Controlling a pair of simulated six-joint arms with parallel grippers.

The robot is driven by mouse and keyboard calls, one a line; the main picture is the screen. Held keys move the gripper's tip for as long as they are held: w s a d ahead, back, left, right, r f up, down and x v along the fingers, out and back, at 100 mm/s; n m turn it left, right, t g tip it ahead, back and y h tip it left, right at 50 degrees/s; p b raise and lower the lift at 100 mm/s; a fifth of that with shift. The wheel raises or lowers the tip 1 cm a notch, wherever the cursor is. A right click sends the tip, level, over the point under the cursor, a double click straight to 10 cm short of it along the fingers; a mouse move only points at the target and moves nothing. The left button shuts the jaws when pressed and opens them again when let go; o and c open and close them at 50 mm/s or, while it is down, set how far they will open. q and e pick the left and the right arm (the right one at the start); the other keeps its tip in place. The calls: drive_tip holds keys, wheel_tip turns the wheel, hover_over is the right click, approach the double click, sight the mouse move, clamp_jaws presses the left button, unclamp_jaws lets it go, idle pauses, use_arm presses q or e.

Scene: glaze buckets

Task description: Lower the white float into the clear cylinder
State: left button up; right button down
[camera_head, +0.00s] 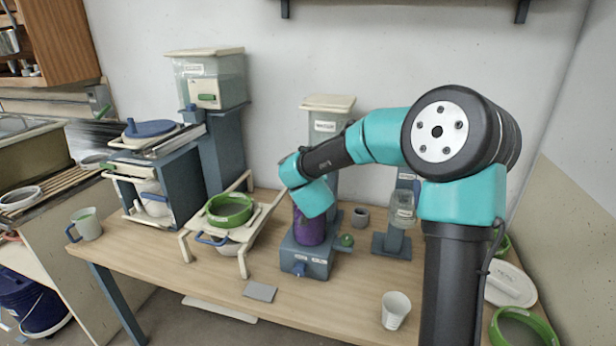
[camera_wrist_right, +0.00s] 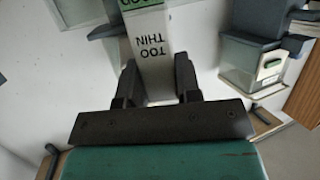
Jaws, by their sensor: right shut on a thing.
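The white float (camera_wrist_right: 153,68) shows in the right wrist view as a pale upright strip marked "TOO THIN", with a green band above the words. My right gripper (camera_wrist_right: 157,82) is shut on it, one dark finger on each side. In the head view my right wrist covers the float and fingertips. Just below that wrist, a purple-filled cylinder (camera_head: 309,228) stands on a grey base; its top is partly hidden. A clear vessel (camera_head: 403,208) sits on a grey stand to the right. I cannot tell for sure which is the task's clear cylinder. My left gripper is out of view.
A green ring (camera_head: 230,209) sits on a cream rack to the left. A white cup (camera_head: 395,310) stands near the front edge, and a grey card (camera_head: 260,291) lies in front of the grey base. A lidded bin (camera_head: 326,118) stands behind. The front middle of the table is mostly clear.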

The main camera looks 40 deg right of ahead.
drive_tip(key=shift+f, duration=0.4)
drive_tip(key=c, duration=0.7)
unclamp_jaws()
drive_tip(key=shift+c, duration=0.2)
drive_tip(key=shift+s, duration=0.1)
drive_tip(key=v, duration=1.7)
drive_tip(key=shift+a+r, duration=0.15)
